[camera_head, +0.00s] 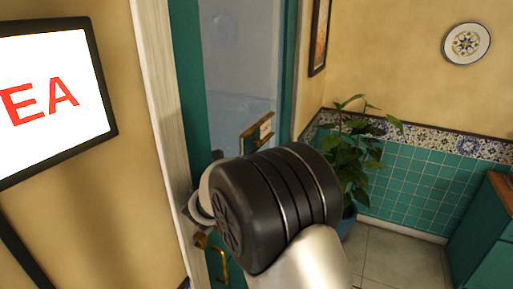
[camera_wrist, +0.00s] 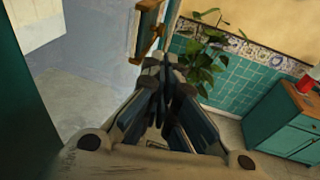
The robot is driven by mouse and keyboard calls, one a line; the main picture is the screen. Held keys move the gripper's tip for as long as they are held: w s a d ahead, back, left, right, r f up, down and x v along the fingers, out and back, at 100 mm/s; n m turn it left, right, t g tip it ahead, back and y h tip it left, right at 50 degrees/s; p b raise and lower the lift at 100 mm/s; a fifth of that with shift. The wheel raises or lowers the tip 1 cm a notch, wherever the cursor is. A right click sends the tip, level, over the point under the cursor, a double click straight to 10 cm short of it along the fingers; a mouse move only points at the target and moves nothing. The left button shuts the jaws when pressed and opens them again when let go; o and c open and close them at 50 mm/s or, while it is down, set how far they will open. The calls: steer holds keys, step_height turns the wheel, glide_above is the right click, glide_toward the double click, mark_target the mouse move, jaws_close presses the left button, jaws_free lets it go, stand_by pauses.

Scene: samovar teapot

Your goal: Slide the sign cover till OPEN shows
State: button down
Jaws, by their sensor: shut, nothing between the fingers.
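A small brown-framed sign (camera_head: 258,132) hangs at the glass of the teal door, just above my wrist in the head view. In the wrist view its wooden frame (camera_wrist: 151,42) shows nearly edge-on at the top centre. Its lettering and the position of its cover cannot be made out. My gripper (camera_wrist: 163,75) is shut and empty, with its fingertips close below the sign frame in the wrist view. I cannot tell whether they touch it. In the head view my wrist hides most of the gripper.
The teal door (camera_head: 188,75) has a brass handle (camera_head: 219,262) low down. A potted plant (camera_head: 352,150) stands beyond it by the tiled wall. A teal cabinet (camera_wrist: 282,122) stands at the right. A framed screen with red letters (camera_head: 48,95) hangs at the left.

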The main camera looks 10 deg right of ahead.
mark_target(256, 142)
steer(key=shift+s, duration=0.1)
steer(key=x, duration=1.4)
